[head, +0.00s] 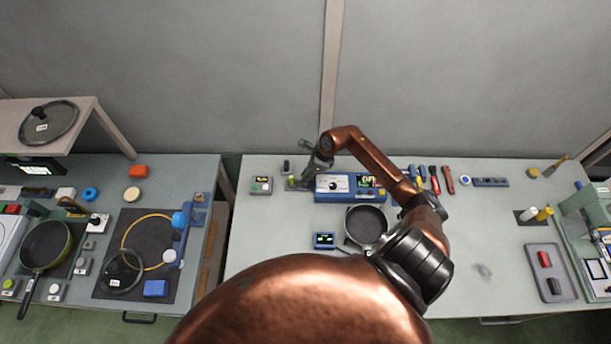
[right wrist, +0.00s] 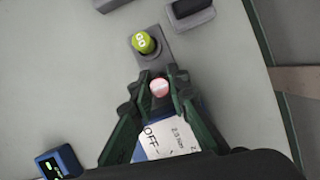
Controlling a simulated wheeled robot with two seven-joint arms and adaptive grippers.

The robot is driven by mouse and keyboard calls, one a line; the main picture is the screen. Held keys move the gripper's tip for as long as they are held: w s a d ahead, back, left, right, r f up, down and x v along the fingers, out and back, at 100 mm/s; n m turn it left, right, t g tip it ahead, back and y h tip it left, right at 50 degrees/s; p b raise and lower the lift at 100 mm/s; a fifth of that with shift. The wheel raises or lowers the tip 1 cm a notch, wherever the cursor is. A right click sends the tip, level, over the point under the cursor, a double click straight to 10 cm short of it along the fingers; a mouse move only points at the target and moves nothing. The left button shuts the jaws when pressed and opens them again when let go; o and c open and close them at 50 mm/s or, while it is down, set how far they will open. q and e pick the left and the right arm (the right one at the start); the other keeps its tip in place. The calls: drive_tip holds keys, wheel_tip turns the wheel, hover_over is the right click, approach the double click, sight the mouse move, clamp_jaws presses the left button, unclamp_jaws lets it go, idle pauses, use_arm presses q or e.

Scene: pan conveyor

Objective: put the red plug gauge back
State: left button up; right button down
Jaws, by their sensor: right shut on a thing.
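My right gripper (head: 306,174) is at the left end of the blue instrument box (head: 335,196). In the right wrist view, its green fingers (right wrist: 159,84) are shut on the red plug gauge (right wrist: 160,89), whose pale red round end shows between the fingertips. A grey holder block (right wrist: 152,60) lies just beyond the fingertips and carries a green plug marked GO (right wrist: 143,42). The green plug also shows in the head view (head: 292,181). The red gauge's lower part is hidden, so I cannot tell whether it is seated or above the holder. My left gripper is not in view.
The instrument box's white panel (right wrist: 180,140) lies under the fingers. A grey gauge box (head: 261,185) stands left of the holder. A pan (head: 366,224) and a small blue display (head: 324,240) are in front. Several hand tools (head: 435,180) lie to the right. The right-hand table middle is clear.

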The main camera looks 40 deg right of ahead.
drive_tip(key=shift+f+b, duration=0.55)
drive_tip(key=shift+f, duration=0.05)
drive_tip(key=c, duration=1.8)
unclamp_jaws()
drive_tip(key=v, duration=1.2)
